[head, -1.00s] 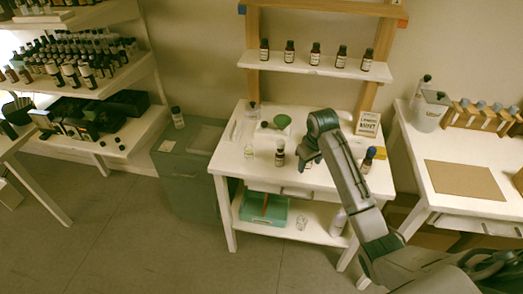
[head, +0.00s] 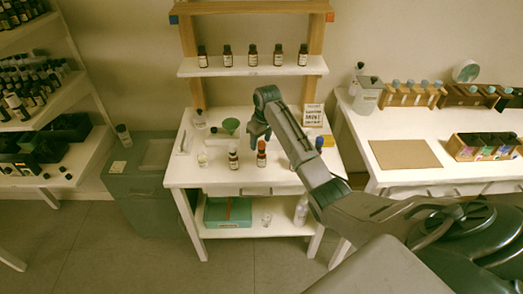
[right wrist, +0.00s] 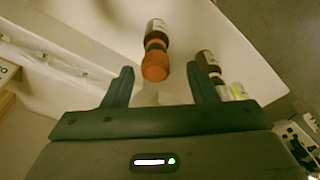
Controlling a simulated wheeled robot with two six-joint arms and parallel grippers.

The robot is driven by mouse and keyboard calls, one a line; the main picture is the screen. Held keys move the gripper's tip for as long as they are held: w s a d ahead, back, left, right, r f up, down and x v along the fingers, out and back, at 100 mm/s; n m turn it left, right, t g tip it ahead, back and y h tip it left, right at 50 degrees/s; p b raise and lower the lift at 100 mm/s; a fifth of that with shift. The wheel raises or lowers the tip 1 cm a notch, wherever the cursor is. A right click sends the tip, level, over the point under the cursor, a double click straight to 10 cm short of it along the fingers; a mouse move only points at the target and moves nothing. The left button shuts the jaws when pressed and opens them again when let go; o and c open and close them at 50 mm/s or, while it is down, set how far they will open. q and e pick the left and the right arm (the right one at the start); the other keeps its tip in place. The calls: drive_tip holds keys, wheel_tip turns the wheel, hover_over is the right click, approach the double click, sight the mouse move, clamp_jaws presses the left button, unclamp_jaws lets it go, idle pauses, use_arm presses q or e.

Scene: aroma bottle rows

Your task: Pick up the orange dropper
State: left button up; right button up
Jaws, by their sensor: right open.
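The orange dropper is the orange top on a dark bottle (head: 262,155) with a pale label, upright near the front of the small white table. In the right wrist view the orange dropper (right wrist: 155,64) points toward the camera, between and beyond the fingertips. My right gripper (head: 258,134) is open and empty, above and just behind the bottle in the head view. It does not appear to touch it. In the right wrist view, the two fingers of my right gripper (right wrist: 160,82) stand apart. My left gripper is not in view.
A second dark bottle (head: 233,157) stands close to the left, and a blue-topped bottle (head: 319,143) to the right. A shelf (head: 250,68) with several bottles overhangs the back.

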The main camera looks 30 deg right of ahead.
sight(262, 142)
drive_tip(key=f, duration=0.1)
drive_tip(key=f+p, duration=0.1)
drive_tip(key=f, duration=0.1)
drive_tip(key=shift+w+d+f, duration=0.2)
drive_tip(key=shift+f, duration=0.35)
drive_tip(key=c, duration=0.7)
drive_tip(key=shift+r, duration=0.1)
wheel_tip(262, 142, up, 9)
drive_tip(key=b, duration=0.2)
drive_tip(key=shift+w+b, duration=0.1)
drive_tip(key=shift+b, duration=0.3)
drive_tip(key=shift+r, duration=0.5)
